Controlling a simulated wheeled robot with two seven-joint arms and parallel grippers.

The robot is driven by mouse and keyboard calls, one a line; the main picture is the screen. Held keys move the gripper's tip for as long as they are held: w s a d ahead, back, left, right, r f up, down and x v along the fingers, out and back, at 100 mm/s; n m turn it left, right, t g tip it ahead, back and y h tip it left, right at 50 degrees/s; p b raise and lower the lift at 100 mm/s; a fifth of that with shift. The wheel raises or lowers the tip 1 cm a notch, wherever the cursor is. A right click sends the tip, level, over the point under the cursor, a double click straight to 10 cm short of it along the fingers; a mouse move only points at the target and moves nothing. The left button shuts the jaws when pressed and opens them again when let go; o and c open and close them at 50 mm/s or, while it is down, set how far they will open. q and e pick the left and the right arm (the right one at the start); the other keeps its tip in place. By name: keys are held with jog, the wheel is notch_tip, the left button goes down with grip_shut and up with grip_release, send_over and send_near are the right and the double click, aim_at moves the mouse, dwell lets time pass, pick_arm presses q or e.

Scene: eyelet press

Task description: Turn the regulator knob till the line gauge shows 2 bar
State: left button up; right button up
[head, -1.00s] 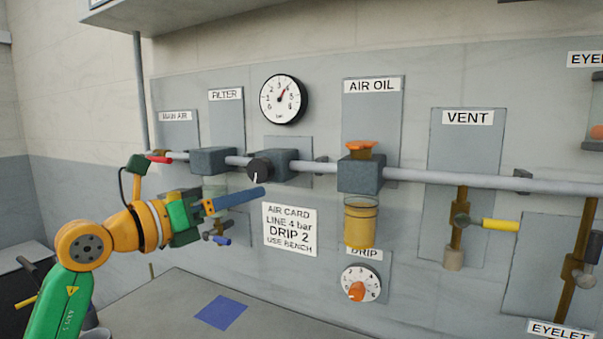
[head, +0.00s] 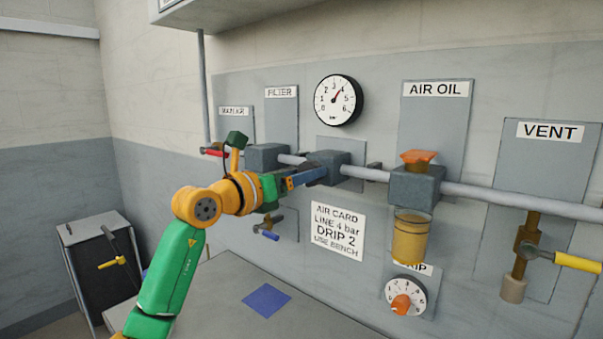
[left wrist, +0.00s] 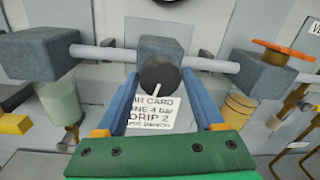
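The regulator knob (left wrist: 159,76) is a dark round knob with a white pointer line, on the front of a grey-blue regulator block (head: 330,163). The left wrist view shows its line pointing down and slightly left. My left gripper (head: 317,174) has its blue fingers on either side of the knob, spread open, with no clear contact visible. In the head view the fingers hide the knob. The line gauge (head: 338,100) above is a white dial; its needle points up and right, near 4. My right gripper is not in view.
A card (head: 338,230) below reads "LINE 4 bar, DRIP 2". The filter block (head: 267,157) is left on the pipe; the air oil unit (head: 415,185) is right. A drip dial (head: 404,296) is below it. A blue-handled valve (head: 268,235) sits under my arm.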

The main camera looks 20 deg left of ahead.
pick_arm(q)
jog(key=c, duration=0.9)
jog(key=shift+o, duration=0.2)
jog(key=shift+f+n+t+y+b, duration=0.15)
jog(key=shift+n+b, duration=0.4)
jog(key=shift+n, duration=2.85)
jog(key=shift+r+n+t+y+b, duration=0.1)
jog(key=shift+n+t+b, duration=0.3)
jog(key=shift+n, duration=3)
jog(key=shift+f+n+t+y+b, duration=0.15)
jog(key=shift+n+b, duration=0.55)
jog(key=shift+n, duration=2.7)
